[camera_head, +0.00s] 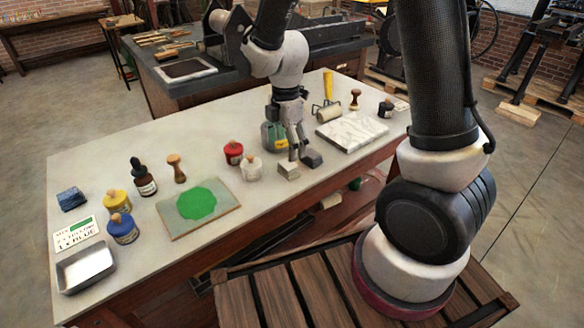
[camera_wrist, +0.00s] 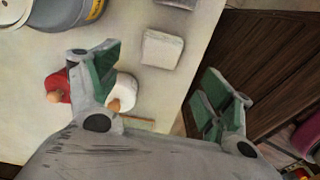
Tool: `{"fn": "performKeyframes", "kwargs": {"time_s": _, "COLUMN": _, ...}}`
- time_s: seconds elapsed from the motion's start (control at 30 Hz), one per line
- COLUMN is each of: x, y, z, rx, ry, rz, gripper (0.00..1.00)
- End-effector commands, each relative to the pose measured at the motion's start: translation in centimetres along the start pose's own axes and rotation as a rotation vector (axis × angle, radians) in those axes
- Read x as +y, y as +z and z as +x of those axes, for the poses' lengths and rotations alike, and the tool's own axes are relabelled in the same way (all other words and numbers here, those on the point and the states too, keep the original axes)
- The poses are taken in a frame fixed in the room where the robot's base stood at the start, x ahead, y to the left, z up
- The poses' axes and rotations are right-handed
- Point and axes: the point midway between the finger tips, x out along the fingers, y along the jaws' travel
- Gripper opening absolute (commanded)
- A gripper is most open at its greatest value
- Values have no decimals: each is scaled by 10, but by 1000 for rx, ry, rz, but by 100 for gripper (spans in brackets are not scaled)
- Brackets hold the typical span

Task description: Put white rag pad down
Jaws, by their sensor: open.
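The white rag pad (camera_head: 289,171) is a small whitish block lying on the pale tabletop near its front edge. In the wrist view the pad (camera_wrist: 162,49) shows as a white square beyond the fingertips, with no finger touching it there. My gripper (camera_head: 296,148) is just above and behind the pad, pointing down. Its green-lined fingers (camera_wrist: 166,72) are spread wide in the wrist view, with nothing held between them. Whether a fingertip touches the pad in the head view I cannot tell.
A dark pad (camera_head: 311,158) lies right beside the white one. A white-bodied bottle (camera_head: 251,168) and a red bottle (camera_head: 233,152) stand to the left. A marble slab (camera_head: 351,131) lies to the right. A green-inked plate (camera_head: 198,207) lies farther left.

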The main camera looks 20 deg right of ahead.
Motion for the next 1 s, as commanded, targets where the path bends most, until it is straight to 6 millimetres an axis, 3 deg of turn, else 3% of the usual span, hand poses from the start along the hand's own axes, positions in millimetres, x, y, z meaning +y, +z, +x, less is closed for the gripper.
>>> {"fn": "performKeyframes", "kwargs": {"time_s": 0.53, "x": -1, "y": 8, "z": 69, "rx": -1, "ry": -5, "rz": -20, "gripper": 80}}
{"fn": "performKeyframes", "kwargs": {"time_s": 0.87, "x": 0, "y": 8, "z": 78, "rx": 0, "ry": -2, "rz": -20, "gripper": 80}}
{"fn": "performKeyframes", "kwargs": {"time_s": 1.0, "x": 0, "y": 8, "z": 77, "rx": 0, "ry": -2, "rz": -19, "gripper": 55}}
